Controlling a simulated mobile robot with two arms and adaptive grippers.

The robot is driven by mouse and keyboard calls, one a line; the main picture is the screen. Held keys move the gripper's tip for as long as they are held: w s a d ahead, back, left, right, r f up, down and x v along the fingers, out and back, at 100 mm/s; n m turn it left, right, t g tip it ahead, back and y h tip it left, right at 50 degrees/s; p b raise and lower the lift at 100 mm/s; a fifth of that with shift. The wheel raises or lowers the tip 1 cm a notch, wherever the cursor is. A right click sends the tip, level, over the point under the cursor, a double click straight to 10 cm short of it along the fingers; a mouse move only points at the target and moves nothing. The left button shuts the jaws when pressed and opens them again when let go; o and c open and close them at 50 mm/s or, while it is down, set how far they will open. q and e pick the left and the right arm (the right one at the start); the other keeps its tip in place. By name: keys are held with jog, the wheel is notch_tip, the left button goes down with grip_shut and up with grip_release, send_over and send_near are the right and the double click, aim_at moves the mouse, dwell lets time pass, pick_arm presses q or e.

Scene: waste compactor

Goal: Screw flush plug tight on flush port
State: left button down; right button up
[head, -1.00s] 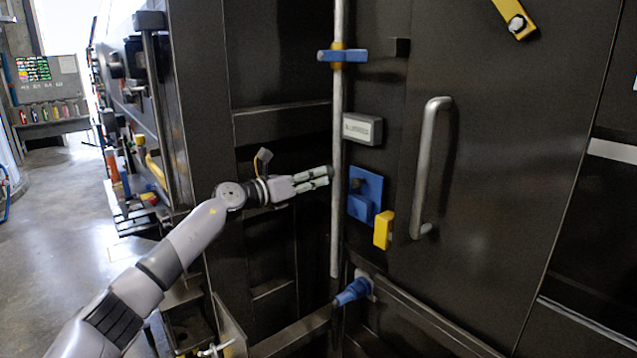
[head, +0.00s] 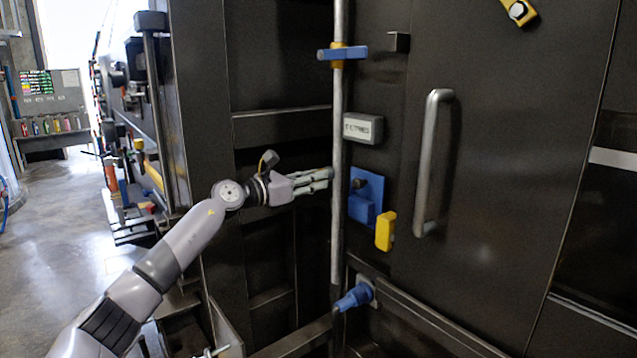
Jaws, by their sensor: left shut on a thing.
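My left gripper (head: 328,179) is at the end of the arm that comes in from the left. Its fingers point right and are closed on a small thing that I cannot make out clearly. The fingertips are beside the grey vertical pipe (head: 337,225) in the picture; I cannot tell whether they touch it. A blue fitting (head: 353,298) sticks out at the lower edge of the dark panel, below the gripper. I cannot tell for sure which part is the flush port or the flush plug. My right gripper is not in view.
Right of the pipe are a blue block (head: 363,210), a yellow block (head: 385,231), a grey labelled box (head: 362,128) and a long door handle (head: 431,165). A blue and yellow clamp (head: 343,53) crosses the pipe higher up. Open floor (head: 70,220) lies at the left.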

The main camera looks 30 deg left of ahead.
pick_arm(q)
jog(key=m+b, duration=0.2)
jog(key=m, duration=0.1)
jog(key=shift+b, duration=0.4)
jog(key=shift+m, duration=0.3)
jog(key=m+b, duration=0.4)
jog(key=m, duration=0.1)
jog(key=shift+a, duration=0.1)
